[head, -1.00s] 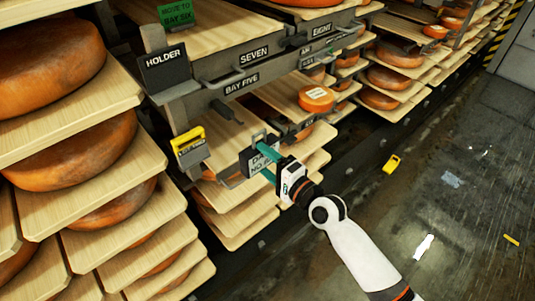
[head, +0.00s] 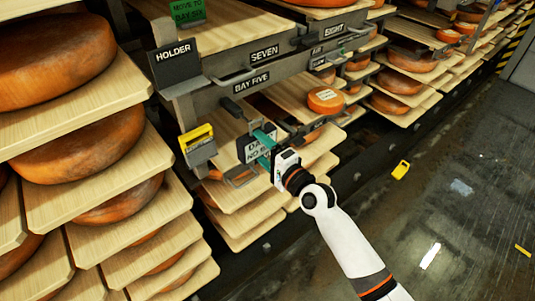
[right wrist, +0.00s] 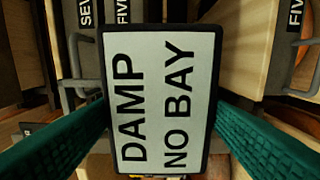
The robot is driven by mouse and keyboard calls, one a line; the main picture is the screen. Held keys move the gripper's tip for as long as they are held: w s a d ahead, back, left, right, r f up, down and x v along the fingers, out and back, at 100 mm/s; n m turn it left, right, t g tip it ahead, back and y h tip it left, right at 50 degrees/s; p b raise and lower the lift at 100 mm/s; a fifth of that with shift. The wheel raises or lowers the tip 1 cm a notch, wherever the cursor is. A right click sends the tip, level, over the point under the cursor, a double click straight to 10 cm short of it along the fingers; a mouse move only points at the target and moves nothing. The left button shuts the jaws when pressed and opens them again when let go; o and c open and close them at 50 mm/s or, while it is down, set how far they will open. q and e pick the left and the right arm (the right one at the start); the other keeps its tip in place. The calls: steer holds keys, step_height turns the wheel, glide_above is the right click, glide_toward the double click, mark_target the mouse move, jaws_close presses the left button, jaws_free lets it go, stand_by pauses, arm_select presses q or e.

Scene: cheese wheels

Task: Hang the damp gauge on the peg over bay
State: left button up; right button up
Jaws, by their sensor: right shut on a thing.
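The damp gauge (head: 246,150) is a dark-framed plate with a white face reading DAMP and NO BAY. My right gripper (head: 263,142) is shut on it, with green fingers at its sides. In the right wrist view the gauge (right wrist: 160,100) fills the middle, its text turned sideways, and hides much of the shelf behind. A short dark peg (head: 233,107) sticks out below the BAY FIVE label (head: 252,82). The gauge is below and right of this peg in the picture, apart from it. My left gripper is not in view.
A yellow-topped tag (head: 197,138) hangs left of the gauge, below the HOLDER sign (head: 173,51). A grey handle (head: 240,177) is just below the gauge. Cheese boards (head: 95,195) crowd the left. A yellow tag (head: 401,170) lies on the open floor at right.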

steer(key=shift+b+x, duration=0.75)
steer(key=shift+x, duration=1.05)
steer(key=shift+w+a+f+b, duration=0.35)
steer(key=shift+w+f+b, duration=0.1)
steer(key=shift+f+b, duration=0.25)
steer(key=o, duration=1.2)
